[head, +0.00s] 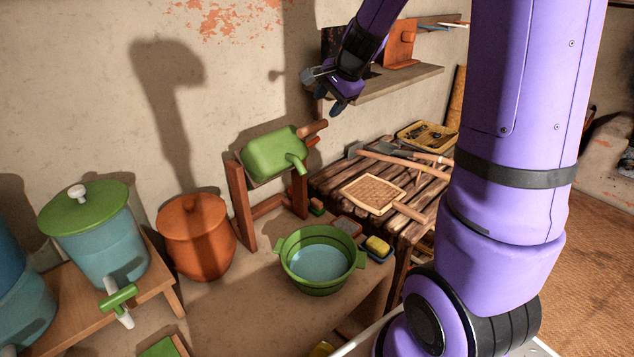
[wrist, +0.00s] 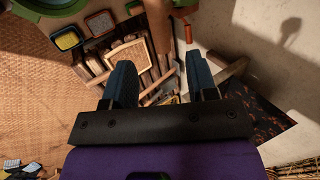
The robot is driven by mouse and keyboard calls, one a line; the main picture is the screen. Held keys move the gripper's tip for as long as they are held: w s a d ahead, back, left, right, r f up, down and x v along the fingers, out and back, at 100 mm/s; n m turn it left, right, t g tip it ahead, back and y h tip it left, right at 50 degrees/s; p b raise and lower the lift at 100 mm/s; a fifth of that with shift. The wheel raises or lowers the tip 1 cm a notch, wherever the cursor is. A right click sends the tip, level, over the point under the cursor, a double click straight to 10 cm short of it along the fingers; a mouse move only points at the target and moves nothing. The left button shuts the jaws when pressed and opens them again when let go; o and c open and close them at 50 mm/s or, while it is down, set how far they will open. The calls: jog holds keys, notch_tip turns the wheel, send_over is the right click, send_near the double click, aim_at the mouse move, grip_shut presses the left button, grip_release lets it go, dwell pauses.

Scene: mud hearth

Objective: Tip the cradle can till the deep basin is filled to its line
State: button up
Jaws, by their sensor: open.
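The green cradle can (head: 274,155) hangs tilted in a wooden frame (head: 239,203), its spout pointing down to the right over the deep basin. A wooden handle (head: 312,129) sticks out at its upper right. The green deep basin (head: 290,271) stands on the clay ledge below, with blue-grey water in it.
A slatted wooden table (head: 330,178) right of the can bears a woven tray and tools. A yellow sponge (head: 377,246) lies in a dish beside the basin. A clay pot (head: 197,245) and a lidded dispenser (head: 97,245) stand left. A wall shelf (head: 400,83) is near my gripper.

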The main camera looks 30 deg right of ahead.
aim_at(317, 125)
jog(key=shift+t, duration=0.3)
jog(key=x, duration=1)
jog(key=shift+s+f, duration=0.2)
jog(key=shift+s, duration=0.05)
grip_shut()
jog(key=shift+f, duration=0.1)
